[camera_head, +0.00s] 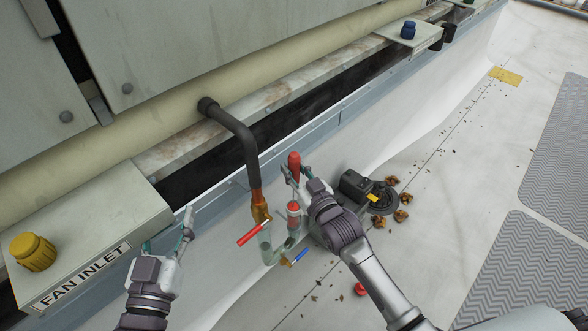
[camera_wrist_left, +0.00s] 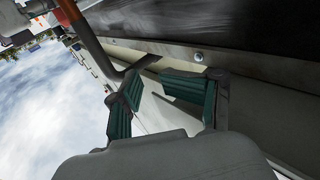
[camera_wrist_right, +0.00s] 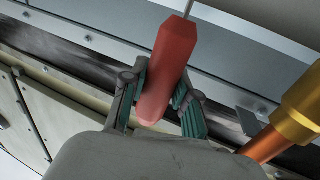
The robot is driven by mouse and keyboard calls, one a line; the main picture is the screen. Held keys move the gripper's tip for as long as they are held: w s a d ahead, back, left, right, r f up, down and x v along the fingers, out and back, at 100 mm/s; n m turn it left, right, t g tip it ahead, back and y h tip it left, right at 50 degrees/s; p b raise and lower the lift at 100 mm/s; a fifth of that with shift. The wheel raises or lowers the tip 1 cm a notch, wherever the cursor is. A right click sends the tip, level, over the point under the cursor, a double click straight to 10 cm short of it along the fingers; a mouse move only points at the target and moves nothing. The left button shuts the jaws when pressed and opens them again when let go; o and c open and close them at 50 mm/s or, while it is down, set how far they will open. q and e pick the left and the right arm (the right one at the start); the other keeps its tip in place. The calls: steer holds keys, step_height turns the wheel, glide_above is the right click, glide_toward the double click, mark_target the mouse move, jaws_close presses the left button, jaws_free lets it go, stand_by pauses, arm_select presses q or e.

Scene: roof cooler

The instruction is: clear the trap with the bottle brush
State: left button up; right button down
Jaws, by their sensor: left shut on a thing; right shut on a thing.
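The clear U-shaped trap (camera_head: 266,246) hangs under a brass fitting (camera_head: 261,212) on the dark drain pipe. It has a red-handled valve (camera_head: 252,234) and a blue-handled valve (camera_head: 296,257). My right gripper (camera_head: 297,175) is shut on the red handle (camera_head: 293,160) of the bottle brush, above the trap's right side. The handle (camera_wrist_right: 168,65) and a thin wire show in the right wrist view. Bristles are not clear. A red part (camera_head: 293,210) stands over the trap's right leg. My left gripper (camera_head: 166,232) is left of the trap, fingers apart, with nothing visible between them.
The cooler's fan inlet box (camera_head: 90,240) with a yellow knob (camera_head: 32,252) is at left. A black round device (camera_head: 362,190) and several brown clumps (camera_head: 400,215) lie on the roof at right. A red cap (camera_head: 360,289) lies in front. Grey mats (camera_head: 520,270) lie far right.

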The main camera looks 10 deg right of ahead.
arm_select(q)
steer(key=shift+a+r+g+y+p, duration=0.3)
steer(key=shift+a+r+g+p, duration=0.3)
steer(key=shift+r, duration=0.35)
arm_select(e)
steer(key=shift+w+d+r, duration=0.2)
steer(key=shift+w+r, duration=0.05)
steer(key=shift+r, duration=0.35)
arm_select(q)
steer(key=shift+s+a+f+g+y, duration=0.15)
steer(key=shift+f+g, duration=0.1)
steer(key=shift+f, duration=0.15)
steer(key=shift+s+a+f+g+y, duration=0.1)
steer(key=shift+f+g+y, duration=0.05)
steer(key=shift+f+g, duration=0.15)
arm_select(e)
steer(key=shift+a+r, duration=0.1)
steer(key=shift+r, duration=0.15)
steer(key=shift+s+a+r+p, duration=0.2)
steer(key=shift+s+r+p, duration=0.1)
steer(key=shift+r, duration=0.1)
arm_select(q)
steer(key=f, duration=0.1)
steer(key=s+f+g, duration=0.1)
steer(key=f+g, duration=0.1)
steer(key=shift+s+a+f, duration=0.25)
steer(key=shift+s+a, duration=0.05)
steer(key=shift+s, duration=0.05)
